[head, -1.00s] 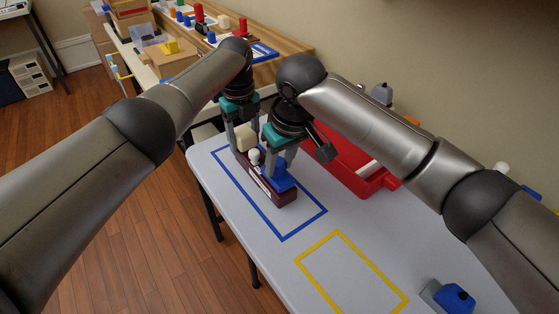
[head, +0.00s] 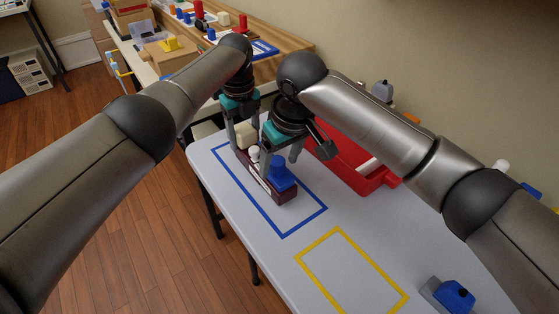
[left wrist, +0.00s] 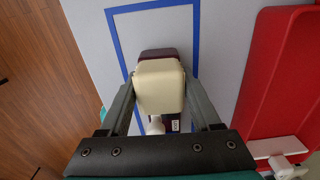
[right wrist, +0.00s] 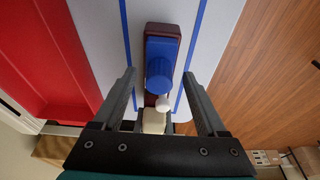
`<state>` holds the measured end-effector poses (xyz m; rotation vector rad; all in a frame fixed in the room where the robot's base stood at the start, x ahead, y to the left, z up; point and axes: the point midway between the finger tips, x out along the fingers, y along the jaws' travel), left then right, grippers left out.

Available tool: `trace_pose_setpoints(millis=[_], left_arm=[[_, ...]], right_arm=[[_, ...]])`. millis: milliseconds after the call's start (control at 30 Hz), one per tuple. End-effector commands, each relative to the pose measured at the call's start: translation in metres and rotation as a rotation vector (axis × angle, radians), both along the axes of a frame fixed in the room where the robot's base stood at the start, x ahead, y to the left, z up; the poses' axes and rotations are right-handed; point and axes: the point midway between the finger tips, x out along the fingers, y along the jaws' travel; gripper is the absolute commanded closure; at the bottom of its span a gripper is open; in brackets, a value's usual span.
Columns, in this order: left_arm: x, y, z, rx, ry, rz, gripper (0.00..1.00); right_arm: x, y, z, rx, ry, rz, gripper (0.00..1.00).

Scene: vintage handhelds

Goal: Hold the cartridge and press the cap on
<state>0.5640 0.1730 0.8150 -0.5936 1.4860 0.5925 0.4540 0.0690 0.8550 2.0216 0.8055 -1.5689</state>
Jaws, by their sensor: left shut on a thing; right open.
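The dark maroon cartridge (head: 287,198) lies inside the blue outline on the table, with a cream block (head: 246,134) at its far end and a small white knob (head: 254,153) mid-length. The blue cap (head: 281,172) sits on its near end; whether it is fully seated I cannot tell. My left gripper (left wrist: 160,84) is shut on the cream block, one finger on each side. My right gripper (right wrist: 159,76) is open above the blue cap, its fingers apart from the cap on both sides in the right wrist view.
A red tray (head: 389,184) stands close behind on the right. A yellow outline (head: 352,264) nearer the front is empty. A grey and blue object (head: 455,297) lies at the front right. The table edge is close on the left.

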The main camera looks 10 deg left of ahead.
Motion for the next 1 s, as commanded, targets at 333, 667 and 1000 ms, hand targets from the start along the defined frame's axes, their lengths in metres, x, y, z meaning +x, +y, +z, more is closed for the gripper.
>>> trace_pose_setpoints(millis=[333,667,1000], left_arm=[[-0.003,0.0,-0.005,0.001,0.012,0.001,1.0],[-0.003,0.0,-0.005,0.0,0.011,0.002,1.0],[-0.003,0.0,-0.005,0.0,0.011,0.002,1.0]], right_arm=[[-0.012,-0.012,0.067,0.002,-0.006,0.001,0.25],[-0.021,-0.019,0.108,0.001,-0.003,0.0,0.25],[-0.021,-0.02,0.11,0.0,-0.001,0.0,0.25]])
